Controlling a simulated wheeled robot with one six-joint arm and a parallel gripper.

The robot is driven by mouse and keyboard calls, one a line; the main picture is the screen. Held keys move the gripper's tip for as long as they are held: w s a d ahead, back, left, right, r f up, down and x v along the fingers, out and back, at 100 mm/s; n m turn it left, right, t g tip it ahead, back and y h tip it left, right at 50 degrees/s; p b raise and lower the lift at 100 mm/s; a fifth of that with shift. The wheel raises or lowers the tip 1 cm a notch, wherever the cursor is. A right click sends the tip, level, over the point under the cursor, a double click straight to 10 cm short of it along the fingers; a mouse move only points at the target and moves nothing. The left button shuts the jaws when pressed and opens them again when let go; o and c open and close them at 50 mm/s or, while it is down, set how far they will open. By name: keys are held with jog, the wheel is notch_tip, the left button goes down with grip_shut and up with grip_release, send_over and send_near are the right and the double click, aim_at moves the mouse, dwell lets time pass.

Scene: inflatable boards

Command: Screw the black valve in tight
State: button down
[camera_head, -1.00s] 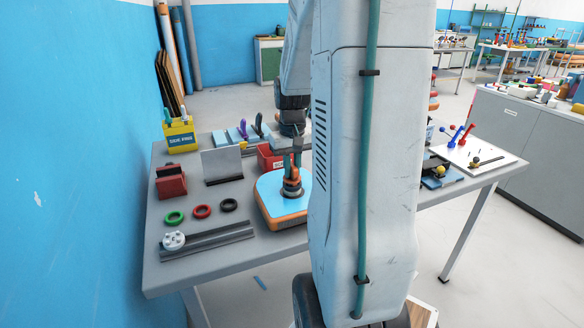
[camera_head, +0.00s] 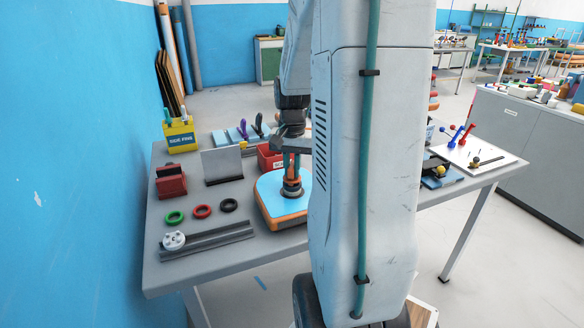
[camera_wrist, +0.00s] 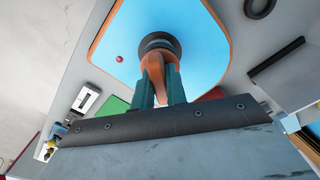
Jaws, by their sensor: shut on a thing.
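The black valve (camera_wrist: 159,43) shows as a dark round collar on the blue board with the orange edge (camera_wrist: 200,28). In the head view the board (camera_head: 270,188) lies flat on the table and the valve (camera_head: 291,193) stands upright on it. An orange piece (camera_wrist: 155,68) sits upright on the valve and hides part of it. My gripper (camera_wrist: 160,88) is above the valve, pointing down, its teal fingers shut on the orange piece. The head view shows my gripper (camera_head: 291,165) there too. How deep the valve sits cannot be told.
Green (camera_head: 175,217), red (camera_head: 202,211) and black (camera_head: 229,205) rings lie left of the board. A grey rail (camera_head: 215,238) with a white round part (camera_head: 174,240) is in front. A grey upright plate (camera_head: 222,166) and red bin (camera_head: 268,157) stand behind. My arm hides the table's middle.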

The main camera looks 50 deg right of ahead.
jog(key=m, duration=0.3)
dwell(0.4)
jog(key=shift+m, duration=0.3)
jog(key=shift+m, duration=1.6)
jog(key=shift+m, duration=1.8)
jog(key=m, duration=0.3)
